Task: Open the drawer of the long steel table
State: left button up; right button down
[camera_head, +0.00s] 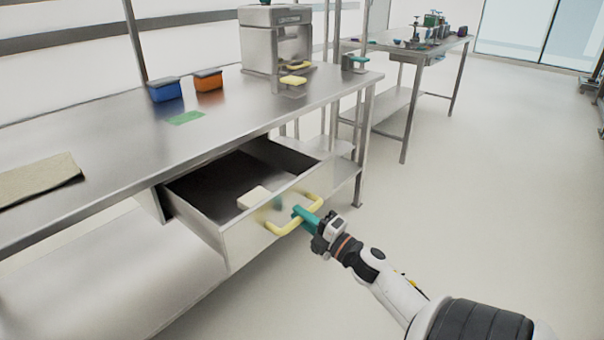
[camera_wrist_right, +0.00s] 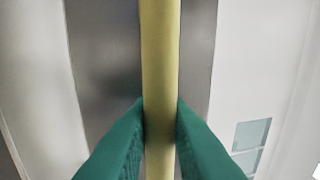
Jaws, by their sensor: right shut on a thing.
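The long steel table (camera_head: 225,115) runs across the left of the head view. Its drawer (camera_head: 240,236) is pulled well out under the tabletop, and its inside shows. A yellow bar handle (camera_head: 285,228) is fixed to the drawer's front. My right gripper (camera_head: 298,213) has green fingers and is shut on the handle near its middle. In the right wrist view the yellow handle (camera_wrist_right: 160,60) runs upright between the two green fingertips (camera_wrist_right: 160,120), which touch it from both sides. My left gripper is not in view.
A pale block (camera_head: 254,197) shows inside the drawer. On the tabletop are a blue bin (camera_head: 164,90), an orange bin (camera_head: 208,82), a beige cloth (camera_head: 38,180) and a steel machine (camera_head: 270,45). A second table (camera_head: 415,52) stands behind. The floor at right is clear.

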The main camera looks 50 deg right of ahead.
jog(key=c, duration=1.4)
grip_release()
jog(key=shift+c, duration=0.2)
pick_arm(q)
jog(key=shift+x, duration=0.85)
pick_arm(e)
jog(key=s+f, duration=0.2)
jog(key=s, duration=0.9)
jog(key=shift+s+d+f, duration=0.15)
jog(key=shift+s+f, duration=0.1)
jog(key=shift+s, duration=0.15)
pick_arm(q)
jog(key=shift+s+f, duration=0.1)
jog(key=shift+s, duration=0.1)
